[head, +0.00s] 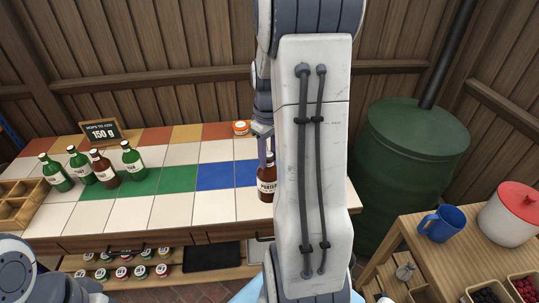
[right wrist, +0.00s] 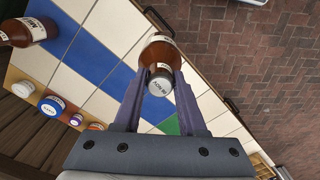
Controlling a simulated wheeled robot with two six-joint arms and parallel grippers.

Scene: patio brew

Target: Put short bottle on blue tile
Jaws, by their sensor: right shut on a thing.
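The blue tiles also show in the right wrist view (right wrist: 92,55), to the left of the bottle. I cannot tell whether its base touches the counter. My right arm hides part of the counter in the head view. My left gripper is out of view.
Green bottles (head: 132,160) and another brown bottle (head: 104,170) stand at the counter's left. A further brown bottle (right wrist: 22,31) and several lidded jars (right wrist: 51,105) show in the wrist view. A sign (head: 101,131) stands behind. A side table (head: 428,248) holds a blue mug (head: 441,224).

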